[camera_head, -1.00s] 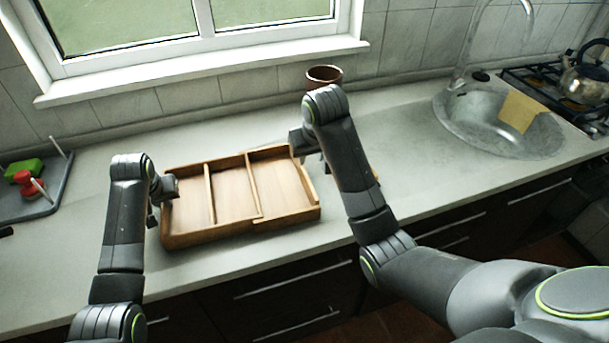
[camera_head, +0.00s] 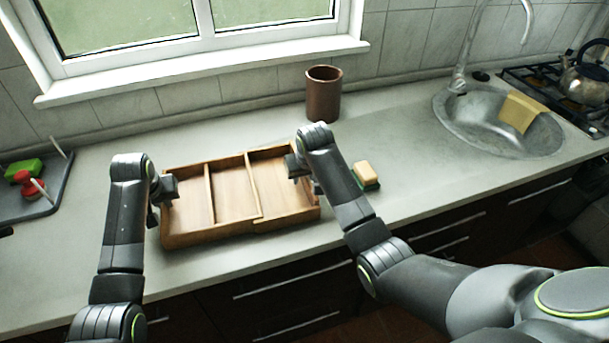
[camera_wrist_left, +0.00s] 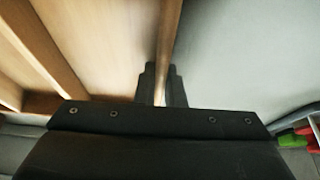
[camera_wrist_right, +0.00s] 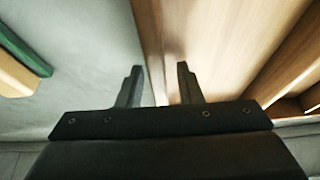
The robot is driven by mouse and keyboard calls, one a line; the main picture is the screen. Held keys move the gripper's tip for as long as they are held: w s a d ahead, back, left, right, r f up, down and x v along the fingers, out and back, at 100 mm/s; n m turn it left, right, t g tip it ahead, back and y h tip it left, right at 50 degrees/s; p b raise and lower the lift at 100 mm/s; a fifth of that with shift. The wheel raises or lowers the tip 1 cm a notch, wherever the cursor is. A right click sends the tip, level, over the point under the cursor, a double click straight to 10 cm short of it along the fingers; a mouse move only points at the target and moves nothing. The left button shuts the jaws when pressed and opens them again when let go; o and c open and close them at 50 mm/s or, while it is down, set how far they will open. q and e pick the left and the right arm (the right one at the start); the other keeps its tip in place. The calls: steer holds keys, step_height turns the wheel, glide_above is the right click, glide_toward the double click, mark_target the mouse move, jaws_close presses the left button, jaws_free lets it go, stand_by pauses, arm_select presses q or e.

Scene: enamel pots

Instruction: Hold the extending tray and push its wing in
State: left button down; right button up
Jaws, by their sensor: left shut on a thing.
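The wooden extending tray (camera_head: 205,235) lies on the counter, with its wing (camera_head: 284,222) drawn out on the right side. My left gripper (camera_head: 166,190) is shut on the tray's left wall; the left wrist view shows the wall (camera_wrist_left: 168,45) between its fingers (camera_wrist_left: 164,85). My right gripper (camera_head: 301,168) is at the wing's right end wall. In the right wrist view its fingers (camera_wrist_right: 158,85) are apart, one on each side of that wall (camera_wrist_right: 150,40), with a gap visible on the outer side. My right arm partly hides the wing's right end.
A brown cup (camera_head: 323,95) stands behind the tray. A sponge (camera_head: 366,174) lies right of my right forearm. A grey dish tray (camera_head: 45,205) is at the far left, the sink (camera_head: 480,135) at the right. The counter in front of the tray is a narrow strip.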

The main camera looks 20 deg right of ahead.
mark_target(273, 187)
jaws_close()
stand_by(0.3)
steer(key=a, duration=0.8)
steer(key=shift+w+a, duration=0.15)
steer(key=shift+a, duration=0.2)
jaws_free()
steer(key=shift+d, duration=0.1)
